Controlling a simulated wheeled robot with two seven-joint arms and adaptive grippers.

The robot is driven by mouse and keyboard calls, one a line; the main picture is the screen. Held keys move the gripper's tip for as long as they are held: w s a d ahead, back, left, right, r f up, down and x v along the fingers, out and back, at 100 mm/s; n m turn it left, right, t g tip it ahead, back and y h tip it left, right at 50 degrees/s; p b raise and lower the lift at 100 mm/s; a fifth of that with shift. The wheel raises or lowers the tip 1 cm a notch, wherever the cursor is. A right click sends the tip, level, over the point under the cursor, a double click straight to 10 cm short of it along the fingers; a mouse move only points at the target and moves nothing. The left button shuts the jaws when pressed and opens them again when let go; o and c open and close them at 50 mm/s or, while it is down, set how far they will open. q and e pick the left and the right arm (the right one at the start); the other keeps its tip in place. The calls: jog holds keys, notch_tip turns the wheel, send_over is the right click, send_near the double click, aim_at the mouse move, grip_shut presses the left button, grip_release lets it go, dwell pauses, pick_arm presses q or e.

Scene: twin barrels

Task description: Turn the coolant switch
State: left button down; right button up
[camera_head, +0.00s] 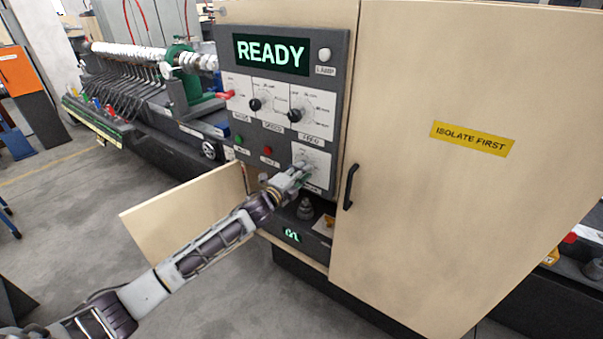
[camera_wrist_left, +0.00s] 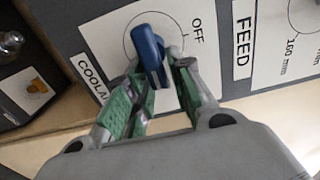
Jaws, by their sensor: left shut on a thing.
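The coolant switch is a blue lever-like handle (camera_wrist_left: 147,48) on a white plate marked COOLANT and OFF in the left wrist view. In the head view, its white plate (camera_head: 318,156) is at the lower right of the dark control panel (camera_head: 225,60), and my gripper mostly hides the handle. My left gripper (camera_head: 301,170) reaches the plate from the lower left. In the left wrist view, its green-padded fingers (camera_wrist_left: 158,83) are shut on the blue handle, one on each side. I cannot tell which mark the handle points to. My right gripper is not in view.
Above are a READY display (camera_head: 271,54), two black knobs (camera_head: 295,115), a red lever (camera_head: 226,94) and green and red buttons (camera_head: 268,150). A cabinet door with a black handle (camera_head: 350,187) is right of the panel. An open cream door (camera_head: 185,215) stands behind my arm.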

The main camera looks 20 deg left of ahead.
pick_arm(q)
jog(key=shift+f, duration=0.1)
jog(key=c, duration=1.4)
grip_release()
jog(key=shift+c, duration=0.2)
jog(key=shift+s, duration=0.1)
jog(key=v, duration=1.1)
jog(key=shift+s+a, duration=0.15)
jog(key=shift+s, duration=0.25)
jog(key=shift+n, duration=0.3)
